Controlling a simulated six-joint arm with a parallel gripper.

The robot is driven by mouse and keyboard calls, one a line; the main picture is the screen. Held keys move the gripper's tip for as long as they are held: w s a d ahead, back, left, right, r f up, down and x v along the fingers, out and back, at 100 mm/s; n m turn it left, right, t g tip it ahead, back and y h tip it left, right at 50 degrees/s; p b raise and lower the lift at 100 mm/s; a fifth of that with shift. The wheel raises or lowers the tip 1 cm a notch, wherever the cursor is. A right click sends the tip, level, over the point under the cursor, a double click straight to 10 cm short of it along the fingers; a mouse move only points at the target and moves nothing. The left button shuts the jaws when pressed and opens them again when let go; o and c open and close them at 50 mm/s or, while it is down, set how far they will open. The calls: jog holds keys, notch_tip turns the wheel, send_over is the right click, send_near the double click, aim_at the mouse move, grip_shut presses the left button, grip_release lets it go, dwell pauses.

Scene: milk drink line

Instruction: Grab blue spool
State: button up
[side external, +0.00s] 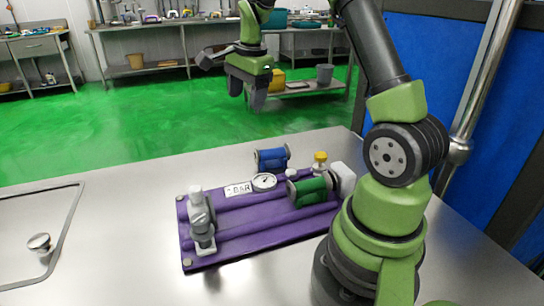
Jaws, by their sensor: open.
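The blue spool (272,159) lies on its side on the steel table, at the back edge of a purple board, with pale grey flanges at its ends. I cannot tell if it touches the board. My gripper (246,98) is open and empty, high above the table and up and to the left of the blue spool in the picture. Its fingers point down.
The purple board (262,233) carries a grey fitting (201,221), a dial gauge (264,181), a green spool (309,190) and a yellow-capped part (320,162). A white block (343,178) sits at its right. A lidded hatch (38,245) is at left. The table's back left is clear.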

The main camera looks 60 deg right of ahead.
aim_at(272, 149)
jog(key=d+f+m, duration=0.2)
jog(key=d+f, duration=0.1)
jog(key=s+d+f+m+g, duration=0.1)
jog(key=d+f+m, duration=0.1)
jog(key=f, duration=0.2)
jog(key=d+f+m+g, duration=0.1)
jog(key=d+f+m, duration=0.1)
jog(key=d+f, duration=0.1)
jog(key=shift+s+d+f, duration=0.25)
jog(key=shift+d+f, duration=0.1)
jog(key=shift+f, duration=0.3)
notch_tip(272, 149, down, 4)
jog(key=shift+f, duration=0.25)
jog(key=shift+s+f, duration=0.2)
jog(key=shift+f, duration=1.2)
jog(key=shift+s+f, duration=0.15)
jog(key=shift+f, duration=1.2)
grip_shut()
